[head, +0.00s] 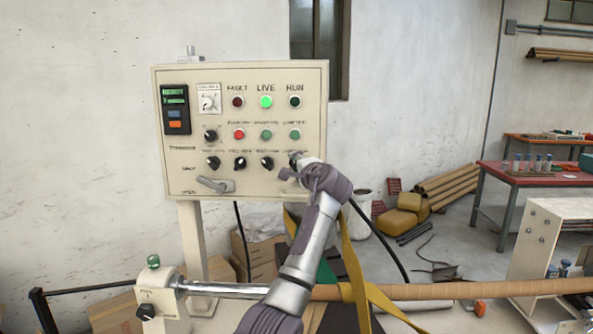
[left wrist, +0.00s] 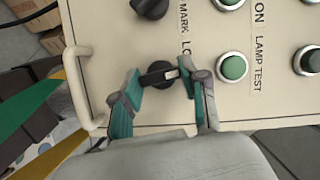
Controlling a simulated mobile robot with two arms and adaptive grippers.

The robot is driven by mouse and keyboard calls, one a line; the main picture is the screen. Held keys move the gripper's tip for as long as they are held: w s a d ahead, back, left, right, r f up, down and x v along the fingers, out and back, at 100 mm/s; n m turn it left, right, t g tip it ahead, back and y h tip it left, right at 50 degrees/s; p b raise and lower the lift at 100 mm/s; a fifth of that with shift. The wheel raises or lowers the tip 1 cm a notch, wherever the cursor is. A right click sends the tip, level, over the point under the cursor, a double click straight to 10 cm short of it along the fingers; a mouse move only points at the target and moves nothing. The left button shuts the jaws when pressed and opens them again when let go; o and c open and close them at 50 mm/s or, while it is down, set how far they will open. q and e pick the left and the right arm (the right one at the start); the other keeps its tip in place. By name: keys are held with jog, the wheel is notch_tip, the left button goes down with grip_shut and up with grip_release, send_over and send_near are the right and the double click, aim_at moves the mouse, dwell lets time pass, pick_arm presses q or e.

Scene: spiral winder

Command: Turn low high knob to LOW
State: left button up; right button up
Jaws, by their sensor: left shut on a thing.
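The low high knob (left wrist: 158,75) is black with a pale pointer mark, on the cream control panel (head: 160,100). In the left wrist view, the mark points toward the right of the picture, and a partly covered label beginning "LO" shows above it. My left gripper (left wrist: 158,84) has its teal fingers on both sides of the knob and is shut on it. In the head view, my left gripper (head: 297,172) is at the panel's lower right corner and hides most of this knob and its label. My right gripper is in neither view.
Several other black knobs, such as one beside it (head: 266,162), and round buttons (head: 266,134) sit close by on the panel. A lever (head: 215,184) is at its lower left. A handle (left wrist: 80,85) runs along the panel edge. A long brown tube (head: 440,291) lies below.

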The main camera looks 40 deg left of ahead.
pick_arm(q)
jog(key=n+h, duration=0.2)
jog(key=n, duration=0.2)
dwell(0.8)
jog(key=o, duration=1.1)
jog(key=shift+o, duration=0.2)
jog(key=shift+r, duration=0.1)
jog(key=v, duration=1.2)
